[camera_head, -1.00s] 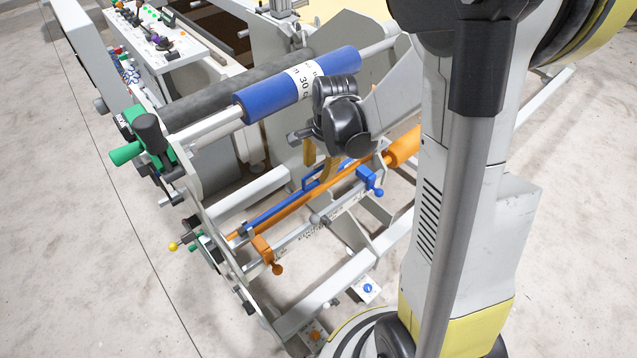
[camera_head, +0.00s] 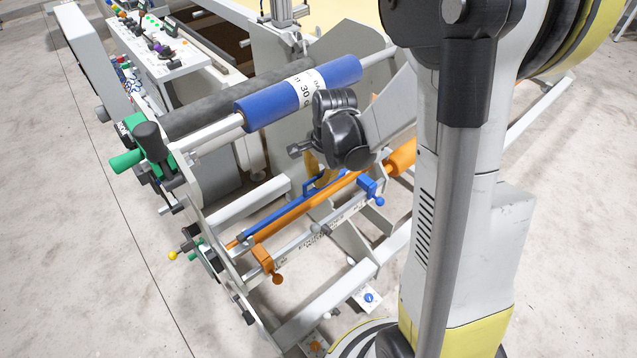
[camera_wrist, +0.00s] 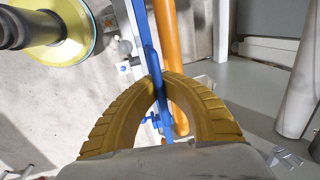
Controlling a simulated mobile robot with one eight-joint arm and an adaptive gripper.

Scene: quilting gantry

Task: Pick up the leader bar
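A long blue bar (camera_head: 268,219) with a raised blue handle (camera_head: 311,184) lies along the low front of the gantry. I take it to be the leader bar. An orange bar (camera_head: 300,208) runs close beside it. My gripper (camera_head: 320,177) is at the handle, its yellow fingers drawn together. In the wrist view, the curved fingertips (camera_wrist: 165,77) meet around the blue handle (camera_wrist: 147,38), with the orange bar (camera_wrist: 166,40) just to the right. The exact contact is partly hidden by the fingers.
A blue roller (camera_head: 298,92) lies above my gripper. An orange clamp (camera_head: 264,259) and a blue clamp (camera_head: 369,186) sit on the front rail (camera_head: 302,244). A control panel (camera_head: 157,50) stands at the back left. The floor at left is clear.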

